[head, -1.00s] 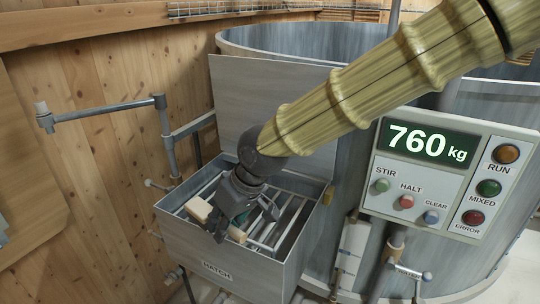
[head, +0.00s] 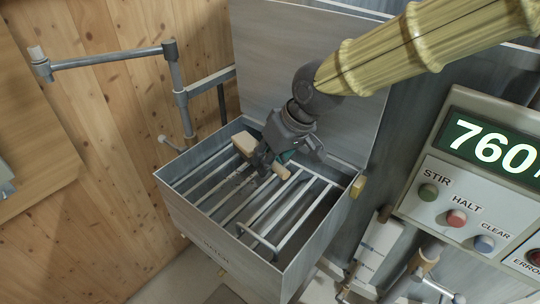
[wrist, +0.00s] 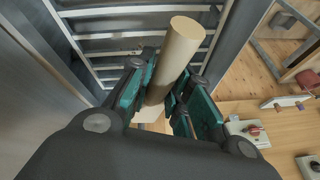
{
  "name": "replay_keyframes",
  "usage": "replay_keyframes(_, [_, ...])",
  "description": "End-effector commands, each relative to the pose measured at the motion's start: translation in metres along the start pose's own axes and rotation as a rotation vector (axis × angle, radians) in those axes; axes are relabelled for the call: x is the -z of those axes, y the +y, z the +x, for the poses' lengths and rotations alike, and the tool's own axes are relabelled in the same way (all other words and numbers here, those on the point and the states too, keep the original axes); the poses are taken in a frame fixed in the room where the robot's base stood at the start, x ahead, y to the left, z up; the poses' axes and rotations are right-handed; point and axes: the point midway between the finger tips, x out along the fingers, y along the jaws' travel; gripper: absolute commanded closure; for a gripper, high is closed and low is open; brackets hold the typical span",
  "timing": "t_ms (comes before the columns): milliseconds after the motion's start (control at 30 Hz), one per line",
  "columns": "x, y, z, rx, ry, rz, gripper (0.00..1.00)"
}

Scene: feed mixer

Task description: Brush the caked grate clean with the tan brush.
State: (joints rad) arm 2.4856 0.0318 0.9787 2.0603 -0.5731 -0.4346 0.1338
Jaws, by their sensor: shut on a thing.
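The grate (head: 268,216) is a set of pale metal bars inside the open grey hatch box (head: 225,250). Its bars also show in the wrist view (wrist: 135,35). Some darker patches lie between the bars, but I cannot tell how much is caked. My gripper (head: 272,168) is inside the box's top, near the raised lid, shut on the tan brush (head: 247,145). The brush's round handle stands between the fingers in the wrist view (wrist: 176,50). Its block-shaped head lies on the left of the fingers in the head view. The bristles are hidden, so contact with the bars is unclear.
The raised lid (head: 300,60) stands behind the box. A jointed grey pipe arm (head: 110,60) runs along the wooden wall at left. The control panel (head: 460,190) with its weight display is close on the right.

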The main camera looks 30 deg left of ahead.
Motion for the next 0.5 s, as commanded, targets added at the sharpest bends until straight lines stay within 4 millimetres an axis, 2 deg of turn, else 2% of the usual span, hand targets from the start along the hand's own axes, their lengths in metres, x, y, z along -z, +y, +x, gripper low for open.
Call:
replay_keyframes(33, [-0.003,0.003,0.007,0.002,0.0,0.002,1.0])
replay_keyframes(500, [-0.018,0.01,0.046,0.003,-0.001,-0.001,1.0])
